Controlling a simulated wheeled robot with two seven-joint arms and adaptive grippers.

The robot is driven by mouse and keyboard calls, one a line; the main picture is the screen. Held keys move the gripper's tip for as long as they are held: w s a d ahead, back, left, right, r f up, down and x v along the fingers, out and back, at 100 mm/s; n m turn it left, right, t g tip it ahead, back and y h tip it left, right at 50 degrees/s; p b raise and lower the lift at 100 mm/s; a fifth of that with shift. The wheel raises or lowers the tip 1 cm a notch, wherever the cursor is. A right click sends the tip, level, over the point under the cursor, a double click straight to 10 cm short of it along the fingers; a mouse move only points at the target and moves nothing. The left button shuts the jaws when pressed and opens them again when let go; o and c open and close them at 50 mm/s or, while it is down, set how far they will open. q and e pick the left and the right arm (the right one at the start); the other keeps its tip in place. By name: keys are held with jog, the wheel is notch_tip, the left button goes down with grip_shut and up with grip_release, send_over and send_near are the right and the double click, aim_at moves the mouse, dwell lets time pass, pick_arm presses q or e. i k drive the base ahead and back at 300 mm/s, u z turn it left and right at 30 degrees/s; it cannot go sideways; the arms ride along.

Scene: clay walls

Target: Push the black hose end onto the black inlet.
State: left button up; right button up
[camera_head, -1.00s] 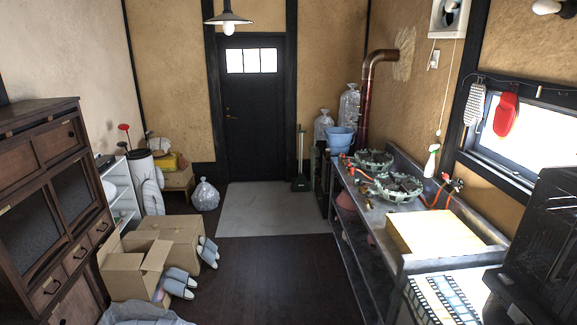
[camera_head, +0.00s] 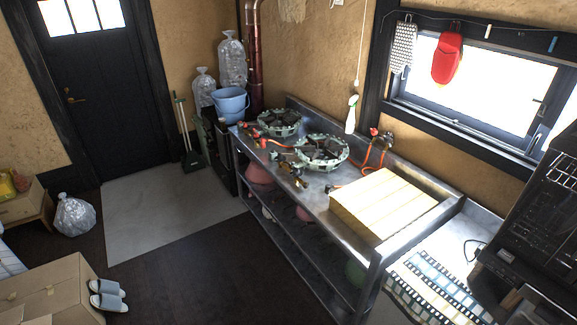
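Two green cast-iron gas burners stand on the metal counter: a near one (camera_head: 322,153) and a far one (camera_head: 279,122). Small fittings with red parts (camera_head: 288,170) sit at the near burner's front left. An orange hose (camera_head: 368,163) runs from a wall-side valve (camera_head: 384,139) down to the counter behind the yellow block. I cannot make out a black hose end or a black inlet at this size. Neither of my grippers is in view.
A pale yellow block (camera_head: 384,205) takes up the counter's near part. A black oven-like appliance (camera_head: 545,215) stands at the right. A blue bucket (camera_head: 231,101) is beyond the counter. Open dark floor (camera_head: 200,275) lies left of the counter, with a cardboard box (camera_head: 50,290) at lower left.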

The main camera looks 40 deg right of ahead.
aim_at(327, 190)
jog(key=z, duration=0.3)
jog(key=i, duration=1.45)
jog(key=z, duration=1.6)
jog(key=i, duration=0.85)
jog(key=z, duration=1.05)
jog(key=i, duration=0.2)
jog(key=z, duration=0.2)
